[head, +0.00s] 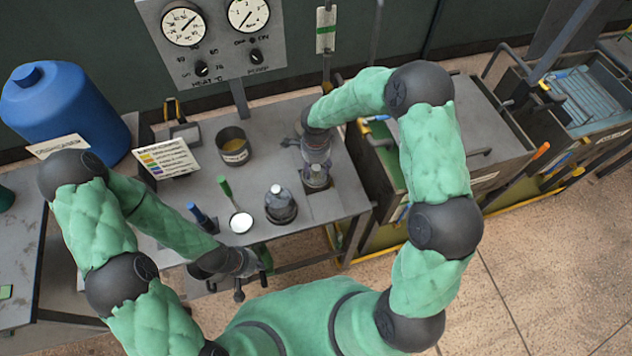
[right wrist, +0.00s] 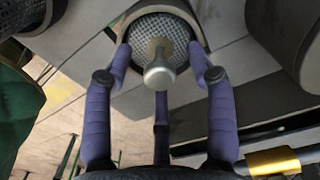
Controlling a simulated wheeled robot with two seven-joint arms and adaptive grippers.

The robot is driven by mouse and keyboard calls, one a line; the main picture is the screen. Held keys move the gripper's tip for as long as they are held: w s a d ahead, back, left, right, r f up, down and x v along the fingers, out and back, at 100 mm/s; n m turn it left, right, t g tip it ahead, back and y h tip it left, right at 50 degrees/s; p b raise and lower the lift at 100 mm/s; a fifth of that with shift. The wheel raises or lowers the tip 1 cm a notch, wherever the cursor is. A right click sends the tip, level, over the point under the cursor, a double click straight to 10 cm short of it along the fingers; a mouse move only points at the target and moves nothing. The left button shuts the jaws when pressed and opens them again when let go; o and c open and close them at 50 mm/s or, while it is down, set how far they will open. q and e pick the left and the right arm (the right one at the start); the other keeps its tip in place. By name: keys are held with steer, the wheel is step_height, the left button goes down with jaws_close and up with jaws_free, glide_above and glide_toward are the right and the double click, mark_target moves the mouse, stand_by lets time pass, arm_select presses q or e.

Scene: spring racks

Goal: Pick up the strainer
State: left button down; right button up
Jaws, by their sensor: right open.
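The strainer shows in the right wrist view as a round mesh (right wrist: 147,27) with a pale metal knob (right wrist: 160,75) standing up from its middle. In the head view it is at the table's right end (head: 317,180), partly hidden by my right gripper (head: 317,165). My right gripper is open above it. Its purple fingers (right wrist: 160,60) stand on both sides of the knob, with visible gaps. My left gripper (head: 252,274) hangs at the table's front edge, away from the strainer. Its jaw opening is unclear.
A dark knobbed dome (head: 281,208) stands left of the strainer. A white-headed, green-handled tool (head: 240,221), a metal pot (head: 233,147) and a colour-striped card (head: 167,158) are on the table (head: 318,228). A gauge panel (head: 215,45) stands behind; tanks (head: 480,130) are at right.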

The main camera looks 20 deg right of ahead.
steer(key=shift+f, duration=0.95)
jaws_close()
steer(key=shift+r, duration=0.1)
